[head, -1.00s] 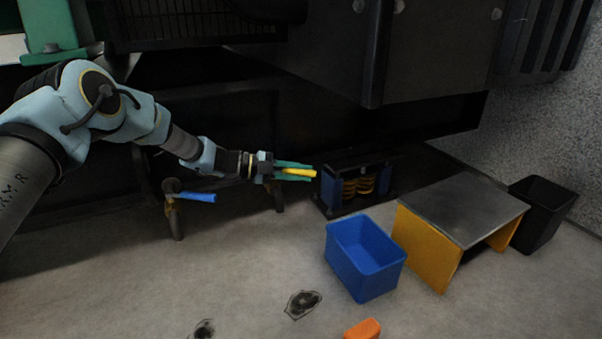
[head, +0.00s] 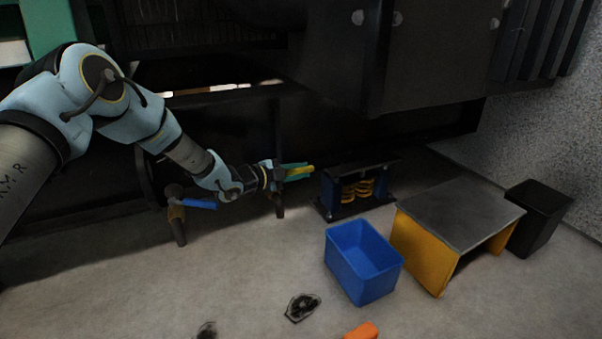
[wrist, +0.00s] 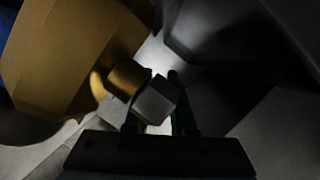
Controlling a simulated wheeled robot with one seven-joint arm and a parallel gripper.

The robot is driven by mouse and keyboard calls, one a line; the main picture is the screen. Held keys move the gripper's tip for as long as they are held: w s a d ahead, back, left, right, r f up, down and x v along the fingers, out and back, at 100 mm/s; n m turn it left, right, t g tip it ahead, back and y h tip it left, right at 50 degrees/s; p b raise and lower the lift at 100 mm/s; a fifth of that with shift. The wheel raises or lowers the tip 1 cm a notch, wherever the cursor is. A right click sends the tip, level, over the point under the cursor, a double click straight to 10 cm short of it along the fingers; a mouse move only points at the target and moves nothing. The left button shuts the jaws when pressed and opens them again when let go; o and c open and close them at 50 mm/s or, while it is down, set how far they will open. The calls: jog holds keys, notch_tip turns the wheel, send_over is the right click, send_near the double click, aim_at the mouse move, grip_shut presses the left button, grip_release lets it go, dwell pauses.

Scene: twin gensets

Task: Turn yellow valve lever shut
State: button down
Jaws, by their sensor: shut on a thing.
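The yellow valve lever (head: 301,170) sticks out to the right, roughly level, from a pipe stub below the dark genset frame in the head view. My gripper (head: 297,169), with green fingers, is shut on it; the lever's tip shows past the fingers. In the wrist view my gripper's dark fingers (wrist: 163,115) are in deep shadow.
A blue lever (head: 200,203) on another pipe stub (head: 177,218) sits left of and below my wrist. A blue bin (head: 362,262), a yellow-sided bench (head: 458,222) and a black bin (head: 537,217) stand on the floor.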

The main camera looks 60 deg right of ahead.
jog(key=shift+w+d+n+t+h, duration=0.35)
jog(key=shift+n+t, duration=0.25)
jog(key=shift+t, duration=0.2)
jog(key=c, duration=0.8)
grip_release()
jog(key=shift+o, duration=0.2)
jog(key=shift+a, duration=0.1)
jog(key=p+v, duration=0.4)
jog(key=v, duration=0.5)
jog(key=shift+w+a+r, duration=0.1)
jog(key=shift+a+r, duration=0.15)
jog(key=shift+a, duration=0.1)
jog(key=shift+w+a+p, duration=0.1)
jog(key=shift+a+p, duration=0.2)
jog(key=shift+a, duration=0.15)
